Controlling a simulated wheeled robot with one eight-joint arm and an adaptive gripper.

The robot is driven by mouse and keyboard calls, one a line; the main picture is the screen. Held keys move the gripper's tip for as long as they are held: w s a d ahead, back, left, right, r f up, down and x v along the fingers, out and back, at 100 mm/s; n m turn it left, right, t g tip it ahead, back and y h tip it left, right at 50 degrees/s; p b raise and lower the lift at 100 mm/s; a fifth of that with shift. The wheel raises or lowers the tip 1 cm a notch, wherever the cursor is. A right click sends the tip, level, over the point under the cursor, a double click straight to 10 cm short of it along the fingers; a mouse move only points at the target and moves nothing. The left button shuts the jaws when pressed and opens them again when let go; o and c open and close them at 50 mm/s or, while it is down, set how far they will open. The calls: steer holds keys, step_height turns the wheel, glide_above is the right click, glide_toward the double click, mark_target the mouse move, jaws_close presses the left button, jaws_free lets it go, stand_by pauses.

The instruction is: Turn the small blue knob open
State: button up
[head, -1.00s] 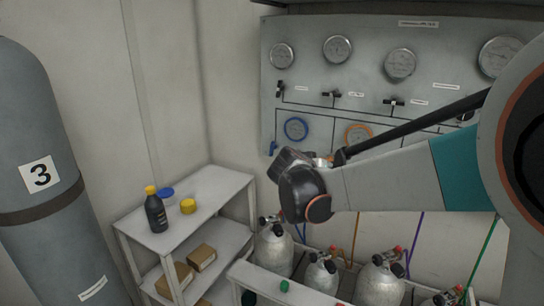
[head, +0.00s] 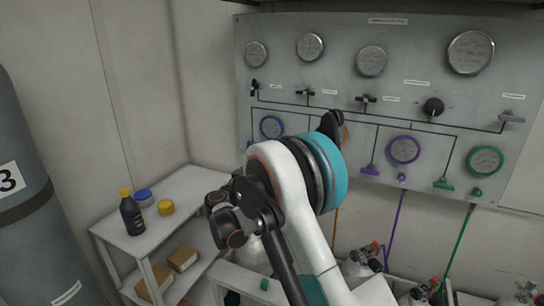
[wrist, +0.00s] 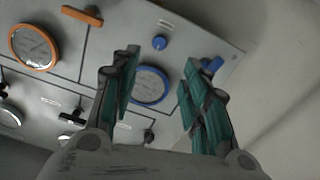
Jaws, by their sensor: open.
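The small blue knob (wrist: 159,42) is a round cap on the grey panel, seen in the wrist view just beyond the blue-rimmed gauge (wrist: 151,85). A blue lever handle (wrist: 211,65) sits to its right in that view, near the right fingertip. My gripper (wrist: 160,70) is open and empty, its teal-padded fingers spread on either side of the blue gauge in the picture. The knob appears above the gap between the fingertips, apart from both. In the head view the blue gauge (head: 271,127) shows at the panel's left, while my arm hides the small blue knob.
In the wrist view an orange gauge (wrist: 34,45) and an orange lever (wrist: 82,15) lie to the left. The head view shows a purple gauge (head: 403,150), a green gauge (head: 485,161), a white shelf (head: 175,207) with bottles and boxes, and a grey cylinder (head: 25,170).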

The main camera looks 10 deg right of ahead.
steer(key=b+x, duration=0.2)
steer(key=x, duration=1)
steer(key=shift+w+d+b, duration=0.2)
steer(key=shift+w+b, duration=0.05)
steer(key=shift+b, duration=0.05)
jaws_close()
